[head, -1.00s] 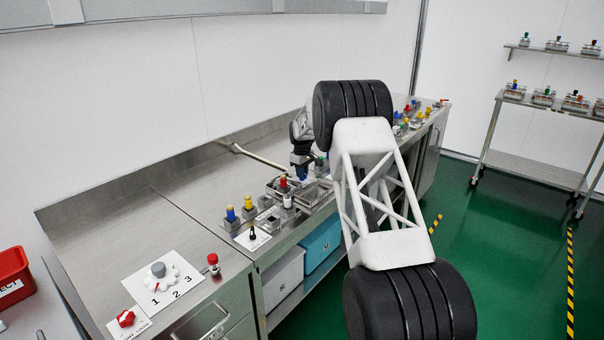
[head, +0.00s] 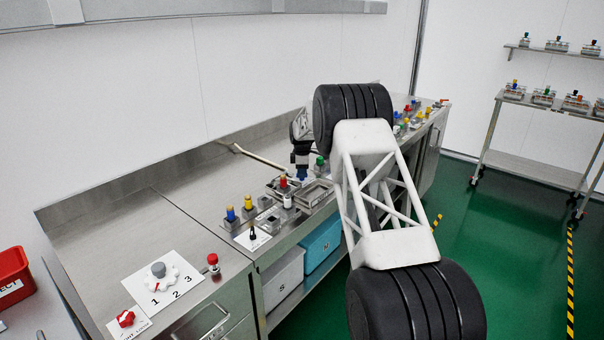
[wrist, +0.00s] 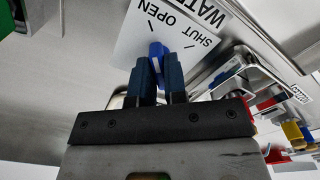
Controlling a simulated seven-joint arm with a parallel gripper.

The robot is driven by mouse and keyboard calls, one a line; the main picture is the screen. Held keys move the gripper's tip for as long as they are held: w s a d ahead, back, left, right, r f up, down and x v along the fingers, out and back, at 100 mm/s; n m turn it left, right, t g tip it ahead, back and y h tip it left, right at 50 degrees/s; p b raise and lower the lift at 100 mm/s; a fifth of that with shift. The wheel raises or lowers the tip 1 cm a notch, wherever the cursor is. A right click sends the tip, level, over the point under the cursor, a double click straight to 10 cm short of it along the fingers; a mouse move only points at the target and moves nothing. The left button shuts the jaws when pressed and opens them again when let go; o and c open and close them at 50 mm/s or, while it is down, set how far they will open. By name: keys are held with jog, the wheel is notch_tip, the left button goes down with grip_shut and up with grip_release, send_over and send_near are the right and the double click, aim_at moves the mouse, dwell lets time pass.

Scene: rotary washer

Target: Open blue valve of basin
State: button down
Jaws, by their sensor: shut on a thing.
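The blue valve (wrist: 157,52) shows in the wrist view as a small blue handle between my fingertips. It stands at the edge of a white label plate (wrist: 190,30) marked SHUT, OPEN and WATER. My gripper (wrist: 160,70) is shut on the handle, its two dark fingers on either side. The fingers hide part of the handle and its base. In the head view my gripper (head: 301,174) points down at the back of the steel counter, and the valve cannot be told apart from the fingertips there. The basin itself is not clearly visible.
A metal pipe (head: 255,157) runs along the counter left of my gripper. Several parts with coloured knobs, a red one (head: 283,182) and a yellow one (head: 249,202) among them, stand close in front. A metal tray (head: 313,193) is beside them. The left counter (head: 110,215) is mostly clear.

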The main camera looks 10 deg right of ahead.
jog(key=shift+r, duration=0.1)
jog(key=c, duration=1.2)
grip_release()
jog(key=shift+o, duration=0.2)
jog(key=shift+r, duration=3.85)
